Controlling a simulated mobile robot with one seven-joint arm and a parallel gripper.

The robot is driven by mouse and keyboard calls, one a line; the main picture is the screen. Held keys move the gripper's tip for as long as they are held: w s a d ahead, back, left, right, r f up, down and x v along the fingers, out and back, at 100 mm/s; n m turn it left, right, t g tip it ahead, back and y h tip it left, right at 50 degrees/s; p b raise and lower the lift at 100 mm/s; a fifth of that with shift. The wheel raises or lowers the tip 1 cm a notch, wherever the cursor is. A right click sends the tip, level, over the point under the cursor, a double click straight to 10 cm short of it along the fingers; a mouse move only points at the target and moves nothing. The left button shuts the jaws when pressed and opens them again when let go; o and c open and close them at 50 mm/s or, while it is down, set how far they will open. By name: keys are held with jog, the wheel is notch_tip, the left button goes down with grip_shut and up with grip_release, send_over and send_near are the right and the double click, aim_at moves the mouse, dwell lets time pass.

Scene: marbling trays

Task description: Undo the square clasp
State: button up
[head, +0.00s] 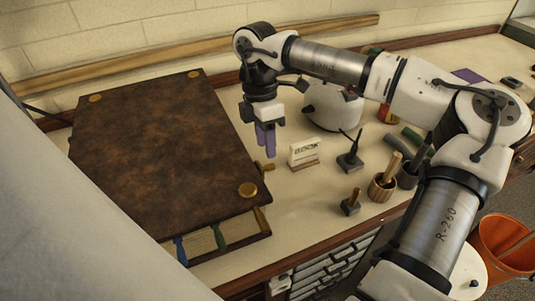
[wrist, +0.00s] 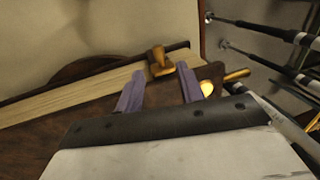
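A large brown book (head: 160,140) lies on the worktop, with round brass bosses on its cover. A small brass clasp (head: 263,167) sits at its right edge. In the wrist view a brass clasp with a blocky end (wrist: 157,60) lies across the page edge, just beyond my fingertips. A second, longer brass piece (wrist: 236,75) shows to its right; I cannot tell for certain which is square. My gripper (head: 265,140) points down above the book's right edge. In the wrist view its purple fingers (wrist: 159,74) are apart with nothing held between them.
A small sign (head: 305,153) stands right of the book, near a dark stamp-like tool (head: 350,160) and a wooden pot (head: 382,188). A white rounded object (head: 331,106) stands behind. An orange bin (head: 505,243) is at the lower right. Bare worktop lies between book and tools.

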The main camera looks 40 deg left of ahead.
aim_at(268, 165)
jog(key=shift+s+d+f+p, duration=0.1)
jog(key=shift+d+f+p, duration=0.05)
jog(key=shift+f, duration=0.7)
jog(key=shift+s+d+f+p, duration=0.1)
jog(key=shift+d+f+p, duration=0.1)
jog(key=shift+f, duration=0.65)
jog(key=shift+s+d+f+p, duration=0.1)
jog(key=shift+f+p, duration=0.05)
jog(key=shift+f, duration=0.7)
grip_shut()
